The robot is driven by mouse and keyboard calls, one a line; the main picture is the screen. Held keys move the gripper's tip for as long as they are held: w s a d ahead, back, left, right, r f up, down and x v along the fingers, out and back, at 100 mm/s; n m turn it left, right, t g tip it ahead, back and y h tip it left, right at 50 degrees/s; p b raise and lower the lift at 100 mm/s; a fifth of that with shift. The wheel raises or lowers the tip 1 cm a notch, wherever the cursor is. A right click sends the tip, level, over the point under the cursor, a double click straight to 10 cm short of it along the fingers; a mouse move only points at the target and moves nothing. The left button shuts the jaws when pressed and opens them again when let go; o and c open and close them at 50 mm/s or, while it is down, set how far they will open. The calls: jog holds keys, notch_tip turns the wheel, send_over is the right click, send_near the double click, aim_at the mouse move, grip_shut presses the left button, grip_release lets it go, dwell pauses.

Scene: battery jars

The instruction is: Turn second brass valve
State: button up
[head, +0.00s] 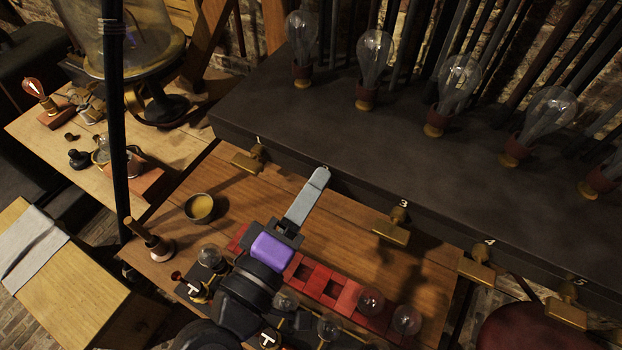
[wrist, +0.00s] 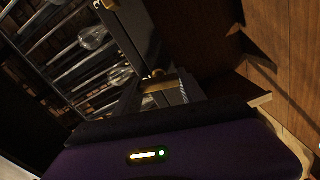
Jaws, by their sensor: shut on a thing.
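My gripper (head: 321,178) reaches to the front face of the dark bench, between the brass valve marked 1 (head: 248,160) and the brass valve marked 3 (head: 392,230). The second brass valve is hidden behind my fingers in the head view. In the wrist view a small brass part (wrist: 157,84) shows at my fingertips, and my gripper (wrist: 165,90) is shut on it. How far the second valve is turned cannot be told. The brass valves marked 4 (head: 477,268) and 5 (head: 566,308) stand farther right.
Several glass bulbs (head: 372,62) stand in red and brass sockets on the dark bench (head: 400,140). Below my arm, the wooden table (head: 350,232) bears a brass-coloured bowl (head: 200,208), a red rack (head: 325,285) and small bulbs (head: 370,300). A dark vertical pole (head: 115,120) stands left.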

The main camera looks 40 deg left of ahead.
jog(key=shift+n+p, duration=1.05)
jog(key=shift+n, duration=0.35)
jog(key=shift+s+f, duration=0.1)
jog(key=o, duration=1.4)
jog(key=shift+c, duration=0.2)
jog(key=b+v, duration=0.2)
jog(key=v, duration=0.5)
jog(key=shift+s, duration=0.35)
